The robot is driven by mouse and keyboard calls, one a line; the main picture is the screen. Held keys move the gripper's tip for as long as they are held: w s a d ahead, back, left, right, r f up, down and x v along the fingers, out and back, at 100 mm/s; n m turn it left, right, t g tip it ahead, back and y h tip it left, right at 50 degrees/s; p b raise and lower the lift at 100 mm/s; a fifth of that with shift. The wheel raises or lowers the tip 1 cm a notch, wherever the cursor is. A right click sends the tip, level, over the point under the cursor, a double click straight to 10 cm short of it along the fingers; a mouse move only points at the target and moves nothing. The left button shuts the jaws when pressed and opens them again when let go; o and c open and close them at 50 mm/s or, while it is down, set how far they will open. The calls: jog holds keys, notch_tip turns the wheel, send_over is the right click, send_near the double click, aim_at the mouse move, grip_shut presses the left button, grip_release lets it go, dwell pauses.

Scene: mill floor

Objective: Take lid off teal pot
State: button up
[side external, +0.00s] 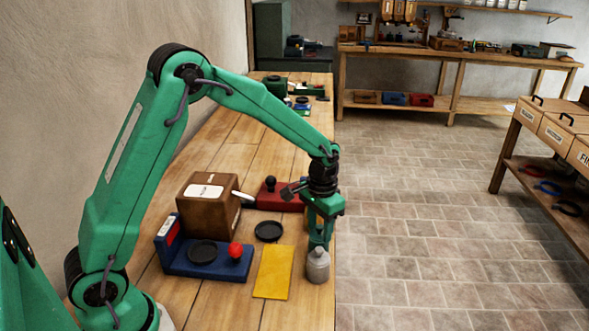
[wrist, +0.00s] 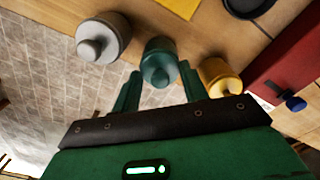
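The teal pot (wrist: 160,47) stands upright on the table in the wrist view, with its teal lid (wrist: 158,66) and small round knob on top. My gripper (wrist: 159,71) is open, with one finger on each side of the lid. Gaps show between the fingers and the lid, and nothing is held. In the side view my gripper (side external: 319,238) points down over the table's right edge. There the teal pot cannot be told apart from the green fingers, behind the grey pot (side external: 318,267).
In the wrist view the grey pot (wrist: 103,36) and a yellow pot (wrist: 221,77) flank the teal one closely. A yellow sheet (side external: 273,272), black dish (side external: 269,231), blue fixture (side external: 178,262), red block (side external: 285,203) and brown box (side external: 207,207) lie left of my gripper. The floor drops away at right.

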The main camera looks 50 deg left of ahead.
aim_at(320, 226)
jog(key=shift+c, duration=1.4)
jog(key=shift+r, duration=0.1)
jog(key=shift+r, duration=0.45)
notch_tip(320, 226, up, 3)
jog(key=shift+r, duration=0.15)
jog(key=s+d+r, duration=0.6)
jog(key=d, duration=0.3)
jog(key=shift+s+d+r, duration=0.25)
jog(key=shift+d+r, duration=0.05)
jog(key=shift+d, duration=0.05)
